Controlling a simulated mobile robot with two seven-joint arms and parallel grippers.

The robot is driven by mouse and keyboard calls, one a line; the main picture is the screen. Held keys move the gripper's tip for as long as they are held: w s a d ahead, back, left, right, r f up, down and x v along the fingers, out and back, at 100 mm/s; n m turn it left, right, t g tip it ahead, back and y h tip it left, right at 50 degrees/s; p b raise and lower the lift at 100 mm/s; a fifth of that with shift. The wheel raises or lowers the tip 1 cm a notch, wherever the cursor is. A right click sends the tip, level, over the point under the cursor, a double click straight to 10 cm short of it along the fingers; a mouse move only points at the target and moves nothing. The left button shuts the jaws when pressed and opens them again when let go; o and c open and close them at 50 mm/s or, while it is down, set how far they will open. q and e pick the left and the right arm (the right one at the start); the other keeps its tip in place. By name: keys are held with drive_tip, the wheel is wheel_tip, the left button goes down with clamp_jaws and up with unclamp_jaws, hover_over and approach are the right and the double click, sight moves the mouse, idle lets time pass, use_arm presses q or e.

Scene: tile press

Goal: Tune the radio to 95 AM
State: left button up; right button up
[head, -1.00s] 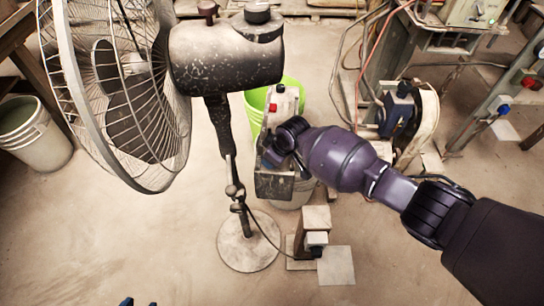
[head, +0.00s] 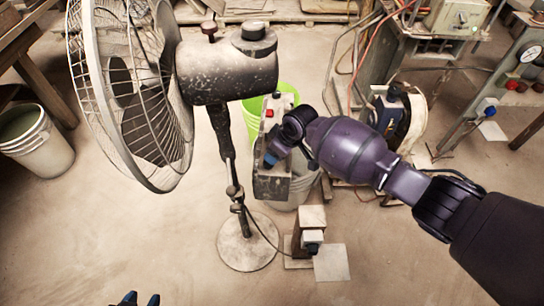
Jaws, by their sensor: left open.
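I cannot make out a radio with a dial here. A dark grey box-like thing (head: 271,186) with a red button and pale top stands near the middle, in front of a green-rimmed bucket; I cannot tell what it is. My right arm comes in from the right, and its gripper (head: 274,155) is at or in front of this box. Its fingers are mostly hidden, and whether they hold anything is unclear. My left gripper (head: 140,299) shows only as two separated dark fingertips with blue at the bottom edge. It is open, with nothing seen between the tips.
A large standing fan (head: 231,70) rises at centre left, its round base on the floor. A small post (head: 311,216) stands beside a white tile (head: 331,263). A white bucket (head: 40,140) is at left. Machines and cables crowd the upper right. The lower left floor is clear.

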use_arm(q)
drive_tip(key=shift+d+r+p, duration=0.2)
drive_tip(key=shift+r+p, duration=0.15)
drive_tip(key=shift+r, duration=0.3)
use_arm(e)
drive_tip(key=v, duration=0.3)
use_arm(q)
drive_tip(key=shift+w+a, duration=0.1)
drive_tip(key=shift+w, duration=0.05)
